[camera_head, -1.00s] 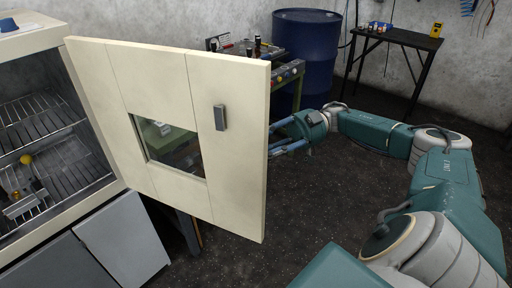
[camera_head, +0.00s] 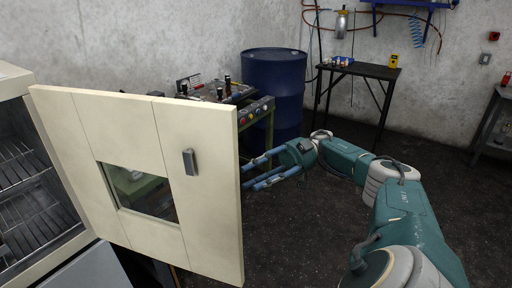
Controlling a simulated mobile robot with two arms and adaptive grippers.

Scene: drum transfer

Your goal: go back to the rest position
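My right gripper (camera_head: 256,174) is at the middle of the head view, its arm coming in from the lower right. Its blue fingers point left, close to the free edge of the open cream door (camera_head: 203,220). The fingers are apart with a gap between them, and nothing shows in them. The tips are at the door's edge; I cannot tell whether they touch it or are partly behind it. My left gripper is not in view.
The door belongs to a cabinet with wire racks (camera_head: 22,185) at the left. Behind stand a workbench with buttons (camera_head: 256,111), a blue drum (camera_head: 275,80) and a dark table (camera_head: 368,70). Another table (camera_head: 494,120) is at the far right. Dark floor between is clear.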

